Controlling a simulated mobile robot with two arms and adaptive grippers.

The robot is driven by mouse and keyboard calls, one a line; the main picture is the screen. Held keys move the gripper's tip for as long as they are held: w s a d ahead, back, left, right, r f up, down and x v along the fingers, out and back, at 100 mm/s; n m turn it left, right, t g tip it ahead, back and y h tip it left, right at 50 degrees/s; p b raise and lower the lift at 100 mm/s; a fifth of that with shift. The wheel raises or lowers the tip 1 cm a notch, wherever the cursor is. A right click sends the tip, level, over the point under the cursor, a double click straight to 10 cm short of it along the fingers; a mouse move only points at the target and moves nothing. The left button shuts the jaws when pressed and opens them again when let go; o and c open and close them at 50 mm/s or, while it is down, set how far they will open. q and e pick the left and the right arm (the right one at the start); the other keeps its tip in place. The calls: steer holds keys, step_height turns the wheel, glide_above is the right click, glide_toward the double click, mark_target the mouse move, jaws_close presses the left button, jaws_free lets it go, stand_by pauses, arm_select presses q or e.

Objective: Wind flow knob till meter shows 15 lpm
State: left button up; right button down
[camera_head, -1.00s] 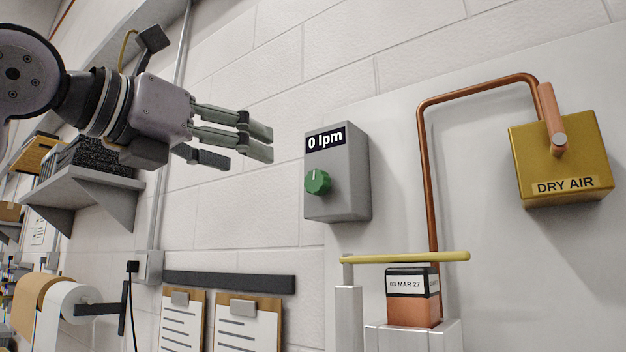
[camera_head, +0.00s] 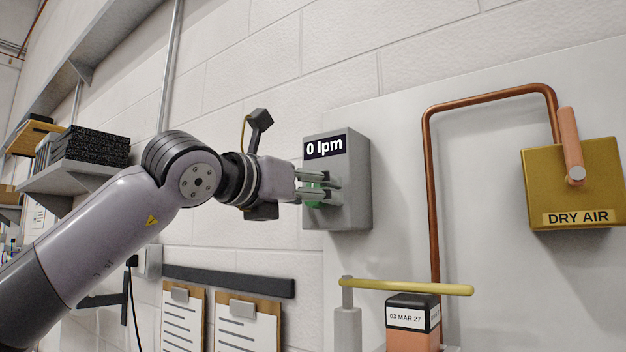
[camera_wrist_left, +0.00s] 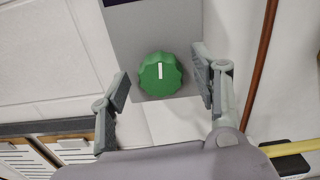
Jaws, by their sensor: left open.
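The grey flow meter box (camera_head: 352,185) is on the wall, and its display (camera_head: 324,146) reads "0 lpm". The green flow knob (camera_head: 313,197) is on its front, partly hidden behind my left gripper (camera_head: 322,190) in the head view. In the left wrist view the knob (camera_wrist_left: 160,74) shows whole, with its white mark pointing about straight up. My left gripper (camera_wrist_left: 160,88) is open, with one finger on each side of the knob and a visible gap to each. My right gripper is in neither view.
A copper pipe (camera_head: 429,200) runs to the brass "DRY AIR" box (camera_head: 580,190) at right. A yellow bar (camera_head: 405,287) crosses above a block labelled "03 MAR 27" (camera_head: 407,317). Clipboards (camera_head: 248,325) hang below, and a loaded shelf (camera_head: 75,178) is at left.

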arm_select(q)
steer(key=shift+w+d, duration=0.25)
steer(key=shift+w, duration=0.05)
steer(key=shift+c, duration=0.3)
steer(key=c, duration=1.1)
